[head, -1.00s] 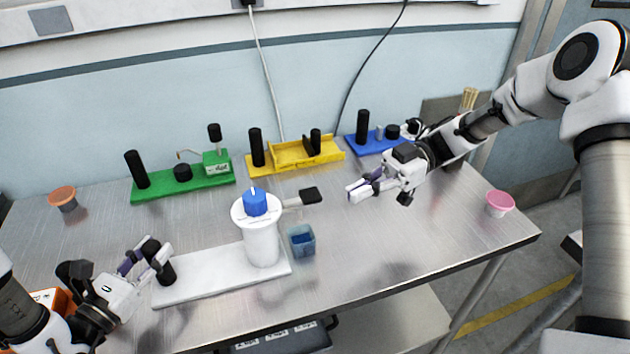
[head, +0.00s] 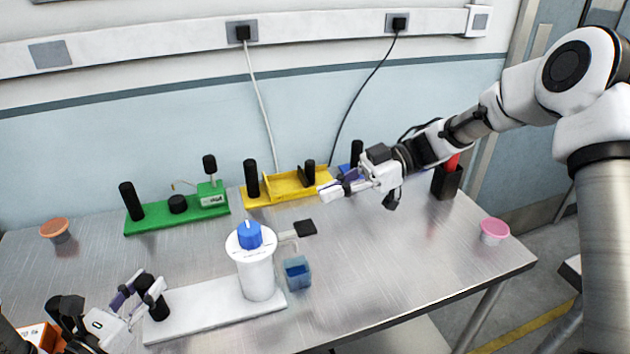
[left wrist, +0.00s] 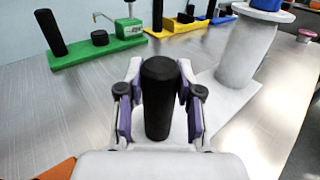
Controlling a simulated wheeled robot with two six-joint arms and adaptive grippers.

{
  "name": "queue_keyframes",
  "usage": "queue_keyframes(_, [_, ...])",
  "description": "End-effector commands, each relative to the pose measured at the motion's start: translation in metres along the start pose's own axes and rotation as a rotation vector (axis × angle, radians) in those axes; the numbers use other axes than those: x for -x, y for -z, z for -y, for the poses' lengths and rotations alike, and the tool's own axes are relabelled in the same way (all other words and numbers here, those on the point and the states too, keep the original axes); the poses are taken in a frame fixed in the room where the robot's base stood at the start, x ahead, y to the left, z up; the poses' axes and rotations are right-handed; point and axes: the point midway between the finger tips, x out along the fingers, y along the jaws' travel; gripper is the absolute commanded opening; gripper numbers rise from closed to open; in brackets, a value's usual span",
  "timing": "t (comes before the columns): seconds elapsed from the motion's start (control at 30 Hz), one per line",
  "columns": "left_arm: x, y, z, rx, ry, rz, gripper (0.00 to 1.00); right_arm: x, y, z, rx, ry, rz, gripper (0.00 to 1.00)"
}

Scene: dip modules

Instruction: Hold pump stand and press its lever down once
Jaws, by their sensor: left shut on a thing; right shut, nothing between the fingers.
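The pump stand is a white base plate (head: 205,308) carrying a white cylinder (head: 257,277) with a blue knob (head: 249,236) on top. Its lever (head: 305,228), ending in a black pad, sticks out to the right at the top. A black post (left wrist: 160,95) stands upright at the left end of the plate. My left gripper (head: 142,287) is shut on this post, with a finger on each side of it, as the left wrist view shows (left wrist: 160,115). My right gripper (head: 328,191) is shut and empty, above and to the right of the lever, apart from it.
A blue open cup (head: 297,273) stands just right of the cylinder, below the lever. Green (head: 180,219), yellow (head: 290,187) and blue stands line the back. A pink cup (head: 494,231) is at right, an orange-lidded cup (head: 56,229) at left. The table's right middle is clear.

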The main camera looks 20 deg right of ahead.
Motion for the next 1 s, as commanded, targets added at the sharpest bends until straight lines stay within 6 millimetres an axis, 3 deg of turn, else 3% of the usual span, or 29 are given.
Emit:
queue_keyframes(0.13, [0.000,0.000,0.000,0.000,-0.001,0.000,0.00,-0.033,-0.001,0.001,-0.004,0.003,0.003,0.00])
queue_keyframes(0.37, [0.000,0.000,0.000,0.000,-0.001,0.000,0.00,-0.039,-0.035,0.000,-0.002,-0.001,-0.001,0.00])
queue_keyframes(0.77, [0.000,0.000,0.000,0.000,0.000,-0.001,0.00,-0.040,-0.040,0.000,-0.001,-0.001,-0.004,0.00])
queue_keyframes(1.0, [0.000,0.000,0.000,0.000,0.000,0.000,0.00,-0.040,-0.060,0.000,-0.008,0.001,-0.202,0.00])
